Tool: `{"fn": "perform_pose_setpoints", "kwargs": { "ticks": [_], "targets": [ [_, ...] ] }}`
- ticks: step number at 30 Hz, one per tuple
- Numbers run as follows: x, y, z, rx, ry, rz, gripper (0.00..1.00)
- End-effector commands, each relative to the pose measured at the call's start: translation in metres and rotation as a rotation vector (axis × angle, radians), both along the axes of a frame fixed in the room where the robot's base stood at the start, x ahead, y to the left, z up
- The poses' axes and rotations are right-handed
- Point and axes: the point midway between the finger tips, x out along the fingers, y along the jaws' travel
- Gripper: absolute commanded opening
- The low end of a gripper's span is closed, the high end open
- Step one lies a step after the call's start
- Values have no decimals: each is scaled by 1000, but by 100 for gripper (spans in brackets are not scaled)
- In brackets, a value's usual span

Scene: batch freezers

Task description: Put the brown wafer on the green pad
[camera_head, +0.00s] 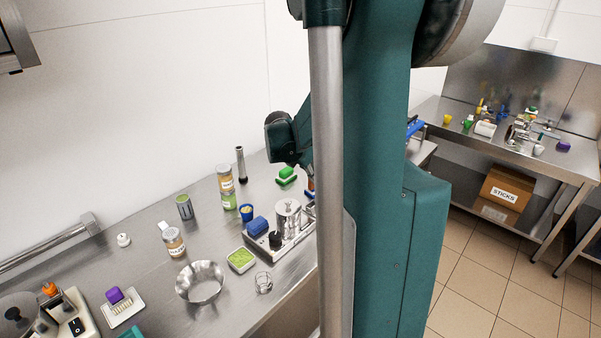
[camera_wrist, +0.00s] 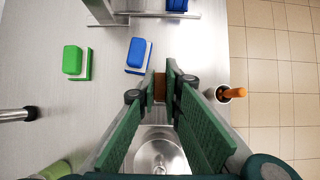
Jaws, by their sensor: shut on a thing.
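My gripper (camera_wrist: 160,88) is shut on the brown wafer (camera_wrist: 159,87), which shows as a small brown block between the green fingertips in the wrist view. The wafer is held over the steel bench. A green block (camera_wrist: 72,61) on a thin base lies to the left of the fingers, apart from them. It also shows in the head view (camera_head: 287,173) at the back of the bench. I cannot tell whether this is the green pad; no flat green pad shows clearly.
A blue block (camera_wrist: 138,51) on a white base lies just beyond the fingers. A dark-ended rod (camera_wrist: 16,114) is at left.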

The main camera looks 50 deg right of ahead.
Motion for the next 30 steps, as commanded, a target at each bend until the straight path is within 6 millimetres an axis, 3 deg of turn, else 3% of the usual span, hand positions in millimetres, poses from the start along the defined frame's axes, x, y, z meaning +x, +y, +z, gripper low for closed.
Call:
{"fn": "perform_pose_setpoints", "kwargs": {
  "ticks": [8, 24, 30],
  "targets": [
    [33, -12, 13, 4, 1, 55, 2],
    [155, -54, 44, 7, 2, 273, 2],
    [193, -66, 50, 3, 3, 342, 2]
  ]
}}
